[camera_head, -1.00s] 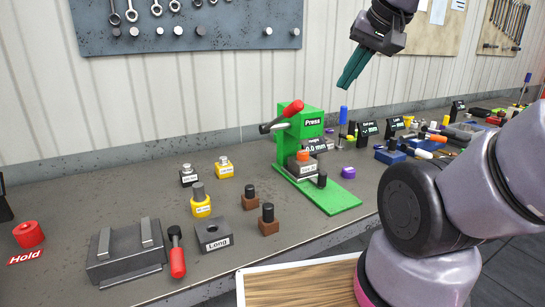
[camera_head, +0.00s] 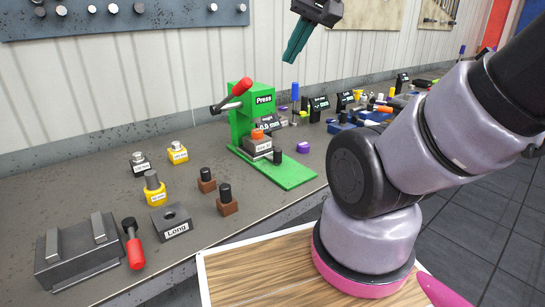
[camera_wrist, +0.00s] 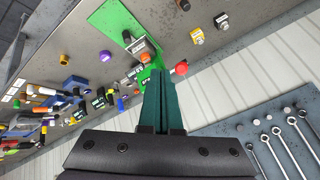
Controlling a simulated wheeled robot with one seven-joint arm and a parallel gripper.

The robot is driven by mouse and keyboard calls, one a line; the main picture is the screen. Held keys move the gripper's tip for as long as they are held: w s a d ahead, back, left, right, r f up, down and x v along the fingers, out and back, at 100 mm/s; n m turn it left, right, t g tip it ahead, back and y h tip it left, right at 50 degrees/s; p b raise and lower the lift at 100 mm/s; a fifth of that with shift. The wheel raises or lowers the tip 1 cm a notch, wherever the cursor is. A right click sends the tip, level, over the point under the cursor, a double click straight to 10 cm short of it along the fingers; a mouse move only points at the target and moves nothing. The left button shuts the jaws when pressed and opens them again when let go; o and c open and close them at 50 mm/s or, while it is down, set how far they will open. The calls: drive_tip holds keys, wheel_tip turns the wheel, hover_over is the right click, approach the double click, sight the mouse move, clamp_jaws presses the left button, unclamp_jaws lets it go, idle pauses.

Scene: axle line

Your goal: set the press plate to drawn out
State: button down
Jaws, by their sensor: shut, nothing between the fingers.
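The green press (camera_head: 242,118) stands on the bench, with a red-handled lever (camera_head: 238,90) on its upper left. Its green base plate (camera_head: 292,176) extends toward the front right of the bench. A dark labelled block with an orange top (camera_head: 257,145) sits on the base, and a short black knob (camera_head: 277,157) stands beside it. The press also shows in the wrist view (camera_wrist: 116,20). My gripper (camera_head: 289,60) is shut and empty, its green fingers pointing down, above and to the right of the press and apart from it. It also shows in the wrist view (camera_wrist: 164,72).
Yellow and brown holders (camera_head: 155,190), a block labelled Long (camera_head: 171,222) and a grey fixture (camera_head: 78,250) stand at the left. Displays and tools crowd the right of the bench. A wooden-topped surface (camera_head: 255,270) is in front.

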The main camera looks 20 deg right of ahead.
idle(0.3)
drive_tip(key=c, duration=0.9)
unclamp_jaws()
drive_tip(key=shift+w, duration=0.1)
drive_tip(key=o, duration=0.4)
drive_tip(key=shift+w+f+g, duration=0.3)
drive_tip(key=shift+f, duration=0.05)
drive_tip(key=m+t+y, duration=0.1)
drive_tip(key=m+y, duration=1.3)
drive_tip(key=m, duration=0.5)
approach(278, 149)
drive_tip(key=shift+t, duration=0.3)
drive_tip(key=x, duration=0.6)
drive_tip(key=f+x, duration=0.1)
drive_tip(key=x, duration=0.3)
